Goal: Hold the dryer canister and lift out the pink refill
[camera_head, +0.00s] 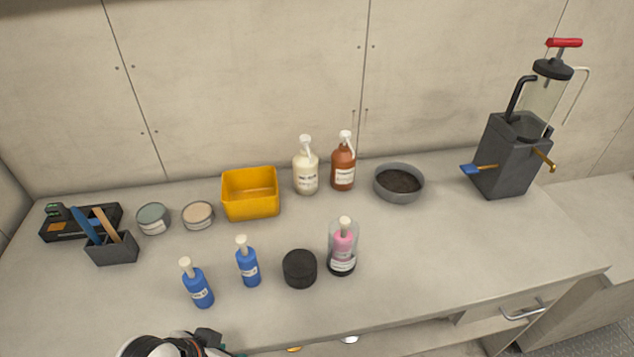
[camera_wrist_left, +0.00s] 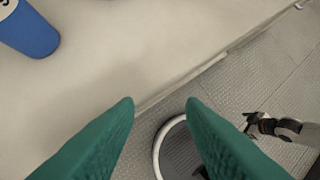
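The dryer canister (camera_head: 343,264) is a clear cylinder with a dark base, standing upright near the front of the counter. The pink refill (camera_head: 343,243) sits inside it, its pale top poking out above the rim. A black round lid (camera_head: 300,268) lies just left of the canister. My left gripper shows in the left wrist view with green fingers (camera_wrist_left: 160,110) apart and nothing between them, over the counter's front edge. In the head view only part of my left arm shows at the bottom edge. My right gripper shows small in the left wrist view (camera_wrist_left: 262,125), beyond the counter edge; its fingers are unclear.
Two blue bottles (camera_head: 248,265) stand left of the lid; one also shows in the left wrist view (camera_wrist_left: 28,32). Behind are a yellow bin (camera_head: 250,211), two pump bottles (camera_head: 306,174) and a grey bowl (camera_head: 399,196). The counter right of the canister is clear (camera_head: 450,245).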

